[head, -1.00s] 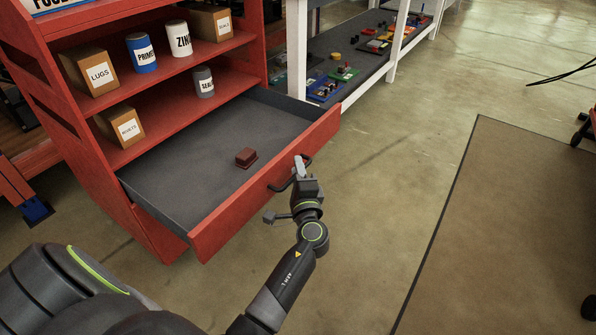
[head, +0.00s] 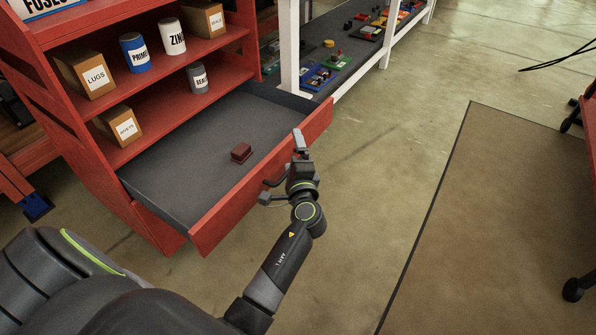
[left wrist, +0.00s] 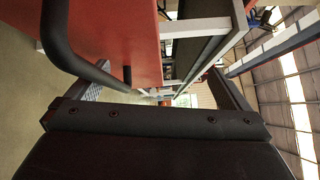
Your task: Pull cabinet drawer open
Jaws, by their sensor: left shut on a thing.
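The red cabinet (head: 75,135) stands at the left in the head view. Its bottom drawer, with a red front (head: 225,213) and grey inside, is pulled well out. A dark bar handle (head: 273,183) is on the drawer front, partly hidden by my gripper; it also shows large in the left wrist view (left wrist: 62,42). The fingertips' contact with the bar is hard to make out. My right gripper is not in view.
A small dark red block (head: 241,152) lies in the drawer. Boxes and cans, such as the blue can (head: 139,54), stand on the shelves above. A white-framed rack (head: 290,45) is behind. The floor right of the drawer is clear up to a brown mat (head: 500,210).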

